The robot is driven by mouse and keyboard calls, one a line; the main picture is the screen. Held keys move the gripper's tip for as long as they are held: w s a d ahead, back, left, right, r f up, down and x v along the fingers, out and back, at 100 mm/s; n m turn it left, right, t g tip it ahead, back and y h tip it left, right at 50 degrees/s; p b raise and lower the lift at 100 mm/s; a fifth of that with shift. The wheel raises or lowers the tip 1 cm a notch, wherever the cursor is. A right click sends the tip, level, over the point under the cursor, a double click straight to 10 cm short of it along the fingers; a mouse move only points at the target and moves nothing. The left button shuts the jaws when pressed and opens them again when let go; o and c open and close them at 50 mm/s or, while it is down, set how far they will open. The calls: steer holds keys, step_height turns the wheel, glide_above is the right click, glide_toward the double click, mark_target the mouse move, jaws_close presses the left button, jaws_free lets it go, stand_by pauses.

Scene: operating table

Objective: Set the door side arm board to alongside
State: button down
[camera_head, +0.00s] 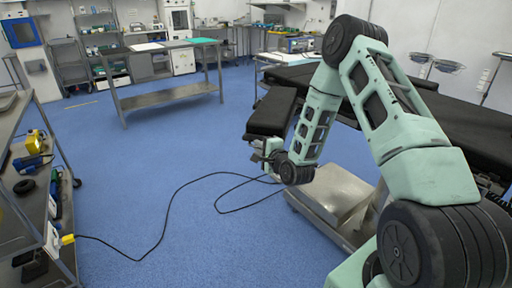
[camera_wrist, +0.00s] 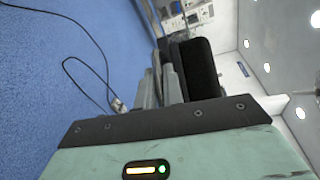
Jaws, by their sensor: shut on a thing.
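The black padded arm board (camera_head: 271,113) juts out on the left side of the operating table (camera_head: 462,118), its near end toward me. It also shows as a black pad in the wrist view (camera_wrist: 198,68). My gripper (camera_head: 263,157) is at the near end of this board, just below the pad. In the wrist view its grey fingers (camera_wrist: 163,84) are close together beside the pad, shut on the board's end. The exact grip point is small and partly hidden. My arm covers part of the operating table and whatever lies behind it.
A black cable (camera_head: 165,222) loops over the blue floor from the shelf cart (camera_head: 30,215) at left toward the table's metal base (camera_head: 335,200). A steel table (camera_head: 165,98) stands farther back. The floor left of the arm board is open.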

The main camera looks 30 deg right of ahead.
steer(key=s+d+n+g+y, duration=0.1)
steer(key=s+d+n+y, duration=0.2)
steer(key=s+d+y, duration=0.2)
steer(key=s+d+n+g+y+p, duration=0.1)
steer(key=s+d+n+y, duration=0.3)
steer(key=s+d, duration=0.7)
steer(key=shift+d+g+y, duration=0.3)
steer(key=shift+d+y, duration=0.2)
steer(key=shift+d, duration=3.1)
steer(key=c, duration=1.5)
jaws_free()
steer(key=shift+c, duration=0.2)
steer(key=b+v, duration=0.1)
steer(key=v, duration=1.6)
steer(key=shift+s, duration=0.2)
steer(key=shift+d, duration=0.15)
